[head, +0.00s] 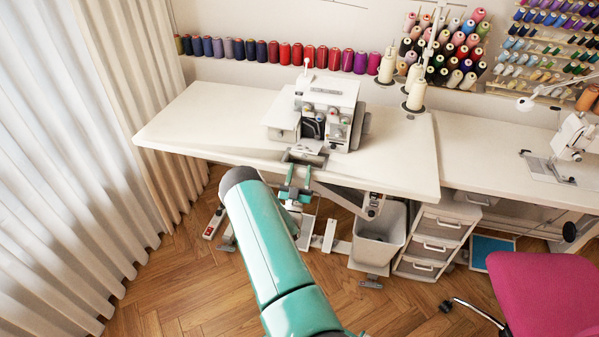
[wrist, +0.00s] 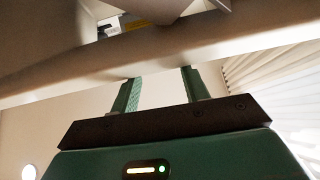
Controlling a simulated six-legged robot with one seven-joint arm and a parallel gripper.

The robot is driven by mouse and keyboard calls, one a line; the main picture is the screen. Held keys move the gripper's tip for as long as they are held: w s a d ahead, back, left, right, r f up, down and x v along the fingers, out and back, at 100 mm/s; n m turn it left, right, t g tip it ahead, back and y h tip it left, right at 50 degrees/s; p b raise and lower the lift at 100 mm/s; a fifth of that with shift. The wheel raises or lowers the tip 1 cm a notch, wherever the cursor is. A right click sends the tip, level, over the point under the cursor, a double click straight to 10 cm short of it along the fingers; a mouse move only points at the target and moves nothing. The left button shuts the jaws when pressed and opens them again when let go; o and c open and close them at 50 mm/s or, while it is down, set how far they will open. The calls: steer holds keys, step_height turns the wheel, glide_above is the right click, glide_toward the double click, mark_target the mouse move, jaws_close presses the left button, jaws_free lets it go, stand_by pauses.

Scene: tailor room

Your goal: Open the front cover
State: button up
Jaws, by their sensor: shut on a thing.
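The white overlock sewing machine (head: 327,105) stands on the white table, with its dark inner parts showing at the front. Its front cover (head: 304,158) is swung down and out toward the table's front edge. My gripper (head: 297,174) reaches up from below at that edge, its green fingers at the cover. In the wrist view my gripper (wrist: 158,74) has its fingers apart, with the tips hidden behind a pale bar-like edge (wrist: 200,48). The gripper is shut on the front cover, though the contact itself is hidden.
The white table (head: 400,160) spans the back, with its edge close above my gripper. Below are a grey bin (head: 378,238), a drawer unit (head: 432,240) and a pedal (head: 213,224). A pink chair (head: 545,295) stands right. A curtain (head: 60,150) hangs left.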

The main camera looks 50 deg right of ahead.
steer(key=f+y, duration=0.1)
steer(key=f, duration=0.3)
steer(key=a+f+g+y, duration=0.1)
steer(key=f, duration=0.3)
steer(key=f+g, duration=0.1)
steer(key=f, duration=0.3)
steer(key=shift+s+a+f+m+y, duration=0.2)
steer(key=shift+s+a+m+y, duration=0.1)
steer(key=shift+a+y, duration=0.1)
steer(key=v, duration=1.4)
steer(key=shift+w+r, duration=0.1)
steer(key=shift+w, duration=0.1)
